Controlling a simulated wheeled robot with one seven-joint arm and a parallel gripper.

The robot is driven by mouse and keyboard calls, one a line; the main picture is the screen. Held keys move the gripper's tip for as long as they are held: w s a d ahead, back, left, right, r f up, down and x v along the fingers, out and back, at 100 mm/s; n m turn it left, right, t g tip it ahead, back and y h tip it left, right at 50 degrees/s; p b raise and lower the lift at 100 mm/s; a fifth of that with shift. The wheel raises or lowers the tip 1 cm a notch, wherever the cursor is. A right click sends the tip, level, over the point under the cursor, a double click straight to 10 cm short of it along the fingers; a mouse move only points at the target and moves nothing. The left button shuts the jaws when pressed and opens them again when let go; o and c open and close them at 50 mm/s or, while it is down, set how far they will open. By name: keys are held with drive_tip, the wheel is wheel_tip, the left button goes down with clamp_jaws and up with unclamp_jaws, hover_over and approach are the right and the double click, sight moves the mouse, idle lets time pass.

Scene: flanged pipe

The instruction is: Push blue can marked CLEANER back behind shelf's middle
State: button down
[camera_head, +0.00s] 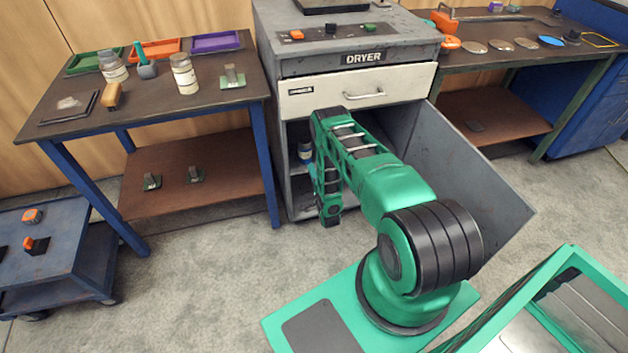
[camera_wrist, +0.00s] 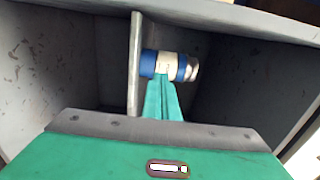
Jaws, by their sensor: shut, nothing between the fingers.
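The blue can (camera_head: 305,151) with a white band stands inside the open grey cabinet, partly hidden behind my arm in the head view. In the wrist view the can (camera_wrist: 168,66) appears sideways, its blue base against the grey shelf (camera_wrist: 135,70) and its silver top to the right. Its lettering is too small to read. My gripper (camera_wrist: 162,88) is shut and empty. Its green fingertips overlap the can's white band from the near side; I cannot tell whether they touch.
The cabinet door (camera_head: 480,160) hangs open to the right of my arm. A cream drawer (camera_head: 330,92) closes the space above the opening. A workbench (camera_head: 150,95) stands left and another (camera_head: 510,55) right. The wrist view shows cabinet walls close around the shelf.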

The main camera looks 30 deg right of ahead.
sight(307, 158)
drive_tip(key=shift+x, duration=2.3)
drive_tip(key=shift+w, duration=0.2)
drive_tip(key=x, duration=0.6)
drive_tip(key=shift+w+d, duration=0.25)
drive_tip(key=shift+w, duration=0.1)
drive_tip(key=shift+w+a, duration=0.1)
drive_tip(key=shift+w, duration=0.1)
